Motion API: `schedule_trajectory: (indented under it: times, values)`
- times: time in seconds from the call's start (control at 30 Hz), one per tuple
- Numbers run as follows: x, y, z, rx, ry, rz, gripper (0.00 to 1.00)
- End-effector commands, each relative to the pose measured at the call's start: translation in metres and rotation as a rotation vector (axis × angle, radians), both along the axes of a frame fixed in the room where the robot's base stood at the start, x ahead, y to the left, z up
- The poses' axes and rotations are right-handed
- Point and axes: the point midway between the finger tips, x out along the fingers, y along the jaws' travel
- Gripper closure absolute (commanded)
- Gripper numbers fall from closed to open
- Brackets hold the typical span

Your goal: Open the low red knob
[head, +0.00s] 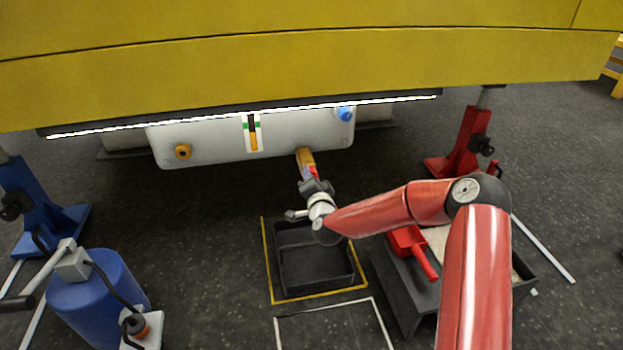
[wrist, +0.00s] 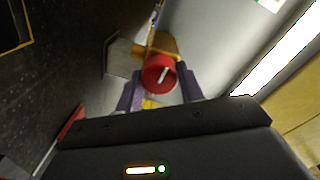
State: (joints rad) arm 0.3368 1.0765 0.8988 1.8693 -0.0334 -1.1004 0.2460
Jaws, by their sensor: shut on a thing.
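The low red knob (wrist: 158,74) shows in the wrist view as a round red cap with a pale line across its face. It sits on a yellow-orange fitting (wrist: 163,43) below the pale panel. My gripper (wrist: 160,92) has one finger on each side of the knob and is shut on it. In the head view my gripper (head: 313,180) reaches up to the fitting (head: 305,157) at the panel's lower edge. There the knob is mostly hidden by my gripper, with only a little red showing.
A yellow boom (head: 300,65) hangs above. A black tray (head: 290,283) lies on the floor below. Red (head: 467,145) and blue (head: 45,205) stands flank it.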

Motion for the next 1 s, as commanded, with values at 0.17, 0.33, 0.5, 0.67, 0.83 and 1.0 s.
schedule_trajectory:
  times: [0.17,0.33,0.5,0.67,0.83,1.0]
  values:
    - [0.0001,-0.0011,-0.0008,0.161,0.048,-0.001,0.85]
    - [0.0,-0.0011,-0.0014,0.316,0.094,-0.001,0.85]
    - [0.0001,-0.0018,-0.0017,0.472,0.139,-0.002,0.85]
    - [0.0,-0.0016,-0.0022,0.618,0.181,-0.002,0.85]
    - [0.0,-0.0019,-0.0027,0.774,0.226,-0.002,0.85]
    - [0.0,-0.0019,-0.0031,0.93,0.271,-0.003,0.85]
